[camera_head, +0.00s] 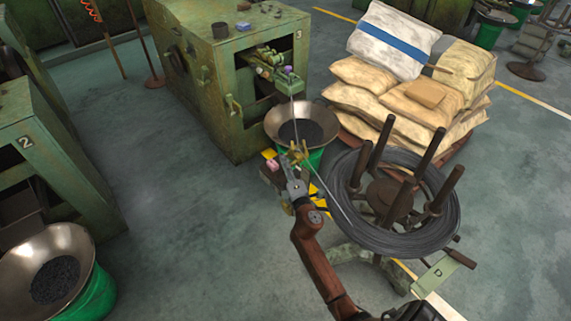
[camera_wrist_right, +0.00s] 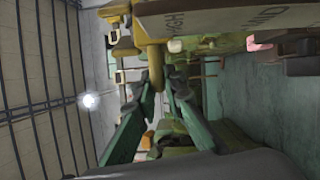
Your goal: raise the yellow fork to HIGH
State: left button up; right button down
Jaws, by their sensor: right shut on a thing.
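In the right wrist view the green fingers (camera_wrist_right: 160,82) are shut on the yellow fork. A plate (camera_wrist_right: 225,20) beside it carries the words HIGH and MID. The fork's exact level against these words is unclear. My left gripper is not in view.
The bowl of dark pieces (camera_head: 315,111) stands behind the fork. The wire coil (camera_head: 440,215) on its posted stand is close on the right, with a thin wire running past my gripper to machine 3 (camera_head: 215,95). Sacks (camera_head: 395,40) are piled behind.

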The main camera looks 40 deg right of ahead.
jog(key=shift+w+r, duration=0.1)
jog(key=shift+r, duration=0.45)
jog(key=c, duration=2.2)
grip_release()
jog(key=shift+o, duration=0.9)
jog(key=shift+f, duration=0.2)
jog(key=v, duration=1.2)
jog(key=shift+f, duration=0.1)
